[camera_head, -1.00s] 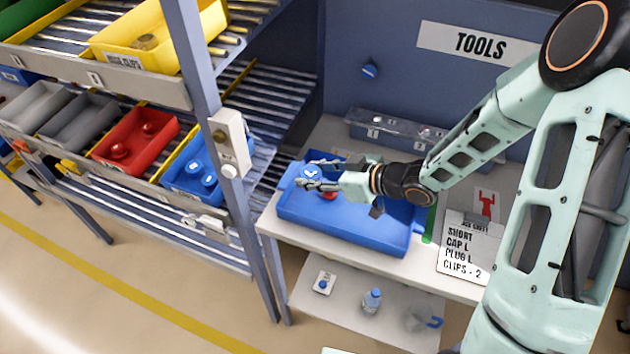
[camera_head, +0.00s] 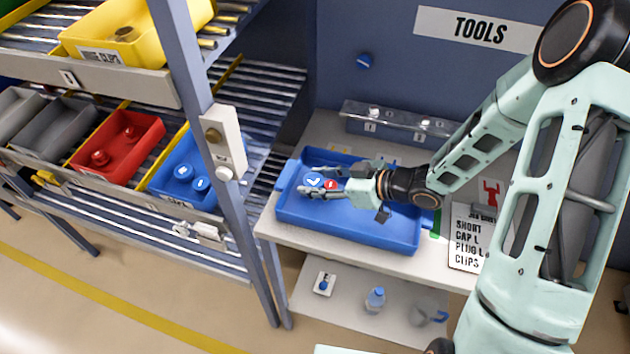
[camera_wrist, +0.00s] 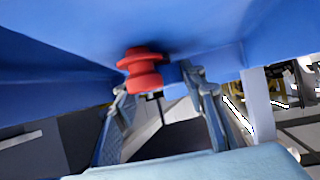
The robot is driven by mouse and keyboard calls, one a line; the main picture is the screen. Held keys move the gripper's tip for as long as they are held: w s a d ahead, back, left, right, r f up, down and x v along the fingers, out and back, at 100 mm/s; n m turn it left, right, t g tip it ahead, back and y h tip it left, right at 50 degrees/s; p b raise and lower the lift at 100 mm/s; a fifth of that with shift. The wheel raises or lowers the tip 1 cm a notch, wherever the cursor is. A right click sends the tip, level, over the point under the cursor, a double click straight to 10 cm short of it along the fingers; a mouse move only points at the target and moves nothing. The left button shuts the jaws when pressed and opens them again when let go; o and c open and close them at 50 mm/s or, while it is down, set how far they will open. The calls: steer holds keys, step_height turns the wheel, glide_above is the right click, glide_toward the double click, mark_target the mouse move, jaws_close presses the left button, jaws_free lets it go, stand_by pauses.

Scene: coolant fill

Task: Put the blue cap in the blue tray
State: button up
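The blue tray (camera_head: 385,240) sits on the white bench. My gripper (camera_head: 312,181) is inside the tray's left part, with its fingers spread apart. The blue cap (camera_head: 314,180), with a white tick mark on top, lies between the fingers in the head view. A red plug (camera_head: 332,184) is right beside it. In the wrist view the red plug (camera_wrist: 143,72) stands out near the fingertips (camera_wrist: 158,92), which are apart. The cap is mostly hidden there, blue against blue. I cannot tell whether it touches a finger.
A rack at left holds a blue bin (camera_head: 178,197) with several caps, a red bin (camera_head: 118,155) and grey bins. A rack post (camera_head: 215,130) stands left of the bench. A job sheet (camera_head: 470,240) is right of the tray. A clear-topped holder (camera_head: 395,122) is behind.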

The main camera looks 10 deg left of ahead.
steer(key=o, duration=0.3)
steer(key=shift+o, duration=0.2)
steer(key=v, duration=1.2)
steer(key=shift+r, duration=0.15)
